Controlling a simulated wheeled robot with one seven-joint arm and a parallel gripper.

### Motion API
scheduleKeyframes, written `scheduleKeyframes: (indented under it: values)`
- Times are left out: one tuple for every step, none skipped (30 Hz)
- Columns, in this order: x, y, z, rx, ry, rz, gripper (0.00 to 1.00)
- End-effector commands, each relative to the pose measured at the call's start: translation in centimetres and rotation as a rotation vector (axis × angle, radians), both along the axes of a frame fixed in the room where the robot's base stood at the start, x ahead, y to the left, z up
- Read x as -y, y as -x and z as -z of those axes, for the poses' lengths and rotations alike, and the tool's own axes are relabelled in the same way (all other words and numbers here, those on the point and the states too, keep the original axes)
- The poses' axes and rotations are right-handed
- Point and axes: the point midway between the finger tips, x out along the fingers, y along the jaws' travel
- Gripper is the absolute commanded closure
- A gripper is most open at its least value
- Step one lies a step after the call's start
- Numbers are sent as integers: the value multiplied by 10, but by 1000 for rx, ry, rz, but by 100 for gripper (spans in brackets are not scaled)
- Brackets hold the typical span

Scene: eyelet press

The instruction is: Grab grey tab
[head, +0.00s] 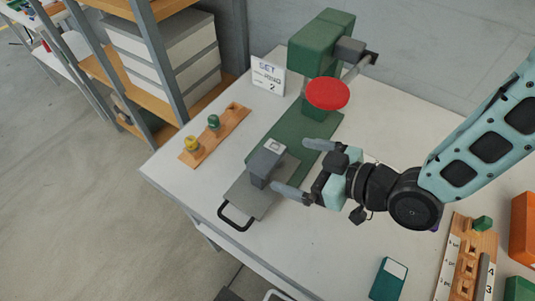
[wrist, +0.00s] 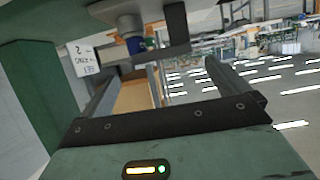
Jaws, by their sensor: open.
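A gap seems to show between fingertips and block. In the wrist view, my open fingers (wrist: 160,70) have a grey piece (wrist: 174,53) above and between their tips; I cannot tell if it is the same block.
A red disc (head: 327,94) is on the press. A sign (head: 268,76) and a wooden strip (head: 216,135) with yellow and green pieces stand at the left. A green box (head: 388,279) and a slotted wooden rack (head: 468,262) lie at the right front. The table's front middle is clear.

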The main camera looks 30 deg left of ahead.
Motion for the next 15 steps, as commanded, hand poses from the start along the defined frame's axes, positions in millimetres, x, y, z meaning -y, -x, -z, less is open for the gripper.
scheduleKeyframes:
  values:
    - [-3,1,0,-1,1,-2,0]
    - [-5,1,1,-2,1,-1,0]
    - [-9,1,1,-1,0,-3,0]
    - [-13,1,1,-1,0,-2,0]
    - [-18,2,2,-2,1,-2,0]
    - [-24,2,3,-2,0,-4,0]
    - [-29,2,4,-2,0,-4,0]
    - [-33,2,6,-1,0,-3,0]
    - [-38,1,9,-1,0,-2,0]
    - [-41,0,11,0,0,-1,0]
    - [-44,0,12,0,0,-1,0]
    - [-47,-1,14,1,-1,0,0]
    - [-49,-1,15,1,-1,-1,0]
    - [-50,-1,16,0,0,-1,0]
    - [-51,-1,17,0,0,-1,0]
